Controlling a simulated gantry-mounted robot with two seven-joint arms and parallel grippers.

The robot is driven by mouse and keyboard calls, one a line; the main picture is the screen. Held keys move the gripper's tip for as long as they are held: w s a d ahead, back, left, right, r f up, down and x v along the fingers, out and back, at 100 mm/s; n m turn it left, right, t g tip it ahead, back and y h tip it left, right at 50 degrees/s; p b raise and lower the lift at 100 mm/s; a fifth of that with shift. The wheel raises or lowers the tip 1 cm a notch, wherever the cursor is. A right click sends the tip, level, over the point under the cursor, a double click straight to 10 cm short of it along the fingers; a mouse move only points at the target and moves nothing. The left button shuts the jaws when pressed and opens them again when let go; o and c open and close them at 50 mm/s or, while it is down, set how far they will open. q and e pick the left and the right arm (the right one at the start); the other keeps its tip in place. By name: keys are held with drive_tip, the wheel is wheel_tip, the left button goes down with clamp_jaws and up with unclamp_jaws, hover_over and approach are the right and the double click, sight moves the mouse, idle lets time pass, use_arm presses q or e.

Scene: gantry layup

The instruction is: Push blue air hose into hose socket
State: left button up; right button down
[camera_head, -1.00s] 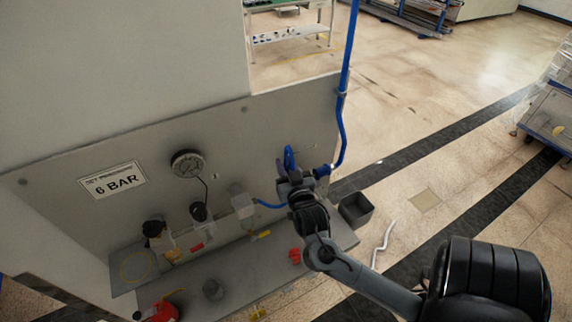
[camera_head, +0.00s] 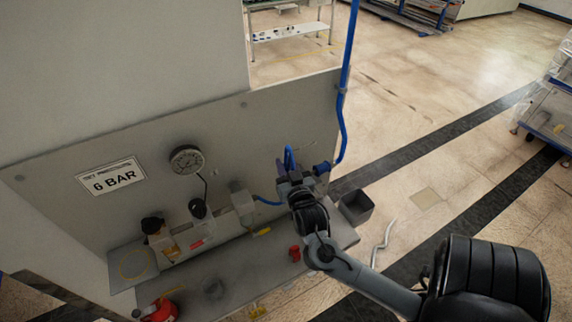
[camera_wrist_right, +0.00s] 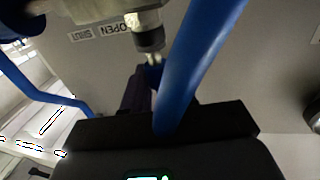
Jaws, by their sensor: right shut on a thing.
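The blue air hose (camera_head: 289,157) loops up beside the grey panel at my right gripper (camera_head: 287,176). The gripper is shut on the hose close to the panel. In the right wrist view a thick stretch of the hose (camera_wrist_right: 195,62) crosses in front of the fingers. A small blue piece (camera_wrist_right: 153,76) shows between the fingers (camera_wrist_right: 147,92), just under a metal fitting with a dark collar (camera_wrist_right: 149,36), which looks like the hose socket. Whether hose and fitting touch is unclear. In the head view the gripper hides the socket. My left gripper is out of view.
The panel carries a pressure gauge (camera_head: 187,161) and a "6 BAR" sign (camera_head: 111,178). A red cup (camera_head: 294,254) stands on the ledge below. A dark open bin (camera_head: 356,208) is right of the gripper. Another blue line (camera_head: 345,75) runs down the panel's right edge.

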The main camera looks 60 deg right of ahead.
drive_tip(key=shift+f+b, duration=0.4)
drive_tip(key=shift+f, duration=0.35)
drive_tip(key=c, duration=0.8)
unclamp_jaws()
drive_tip(key=shift+s+a, duration=0.35)
drive_tip(key=shift+a, duration=0.05)
drive_tip(key=shift+b+v, duration=1.25)
drive_tip(key=shift+v, duration=3.65)
drive_tip(key=shift+d, duration=0.1)
